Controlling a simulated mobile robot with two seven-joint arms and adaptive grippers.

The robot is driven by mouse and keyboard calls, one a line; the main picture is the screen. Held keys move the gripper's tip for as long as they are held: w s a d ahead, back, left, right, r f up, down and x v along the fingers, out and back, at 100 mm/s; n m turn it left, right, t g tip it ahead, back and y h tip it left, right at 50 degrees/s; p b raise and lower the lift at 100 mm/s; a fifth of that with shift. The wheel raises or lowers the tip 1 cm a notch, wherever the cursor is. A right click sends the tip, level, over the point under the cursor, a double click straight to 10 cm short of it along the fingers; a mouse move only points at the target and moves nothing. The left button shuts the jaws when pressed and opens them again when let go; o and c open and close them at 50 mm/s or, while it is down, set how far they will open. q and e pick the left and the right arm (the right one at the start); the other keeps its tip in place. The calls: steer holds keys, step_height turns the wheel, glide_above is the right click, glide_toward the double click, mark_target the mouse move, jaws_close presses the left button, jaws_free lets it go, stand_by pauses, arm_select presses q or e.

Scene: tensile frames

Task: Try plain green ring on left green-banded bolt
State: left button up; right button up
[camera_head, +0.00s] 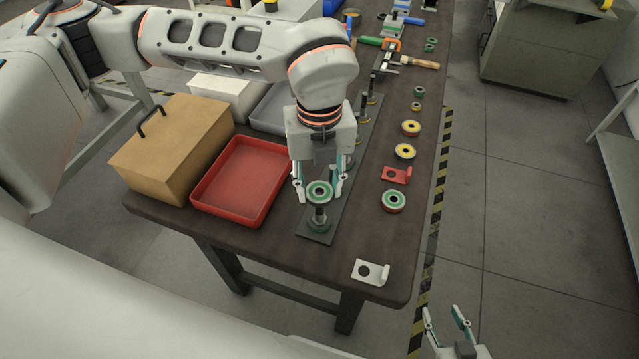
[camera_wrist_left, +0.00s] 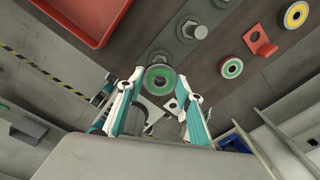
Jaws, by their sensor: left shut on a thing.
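My left gripper (camera_head: 320,190) is shut on a green-faced ring (camera_head: 319,187), which also shows between the fingertips in the left wrist view (camera_wrist_left: 147,80). The ring is at or just above the top of the near bolt (camera_head: 319,214), whose base has a green band (camera_head: 318,228). I cannot tell whether the bolt tip is inside the ring's hole. The bolt stands upright at the near end of a dark plate (camera_head: 314,238). My right gripper (camera_head: 453,318) is open and empty, off the table at the bottom right.
A red tray (camera_head: 240,183) and a wooden box (camera_head: 172,150) stand left of the plate. Several rings, among them a green one (camera_head: 394,200), lie along the right side with a red bracket (camera_head: 397,174). A white bracket (camera_head: 371,271) lies at the front edge. More bolts stand behind.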

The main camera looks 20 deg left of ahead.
arm_select(q)
steer(key=shift+f+b, duration=0.5)
steer(key=shift+b, duration=0.1)
stand_by(1.1)
steer(key=m, duration=0.6)
steer(key=shift+f+m, duration=0.1)
steer(key=shift+m, duration=0.3)
steer(key=m, duration=1.2)
steer(key=shift+f+m, duration=0.2)
steer(key=shift+m, duration=0.1)
steer(key=m, duration=0.5)
steer(key=shift+s+f+m, duration=0.1)
steer(key=shift+m, duration=0.3)
steer(key=o, duration=1)
steer(key=shift+c, duration=0.2)
